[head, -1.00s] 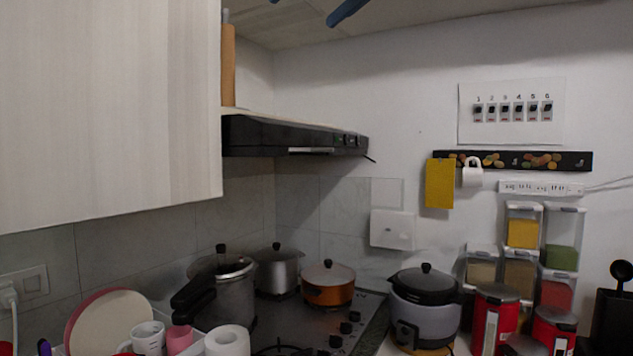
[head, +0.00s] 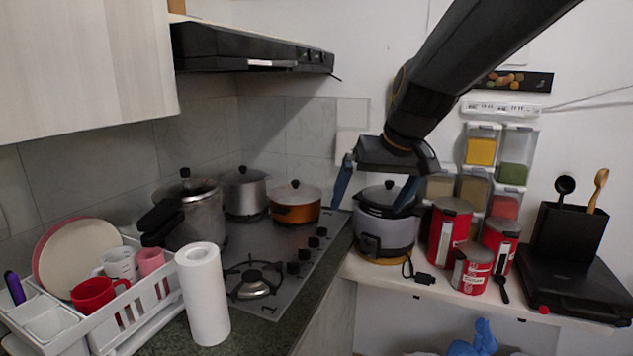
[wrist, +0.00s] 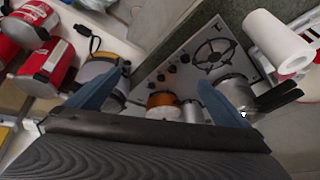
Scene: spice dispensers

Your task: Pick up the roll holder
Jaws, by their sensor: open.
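The roll holder looks like a white upright paper roll (head: 204,298) on the dark counter, at the lower left of the head view, beside the dish rack. It also shows at the upper right of the wrist view (wrist: 276,42). My gripper (head: 369,206) is open and empty, with its blue fingers pointing down in front of the grey rice cooker. It is above and well to the right of the roll. In the wrist view my gripper (wrist: 164,76) has its fingers spread wide, and the roll lies outside them.
A white dish rack (head: 160,310) with cups and plates stands left of the roll. The stove (head: 285,262) with several pots is behind it. A rice cooker (head: 388,232), red canisters (head: 448,228) and a black box (head: 570,285) stand on the right shelf.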

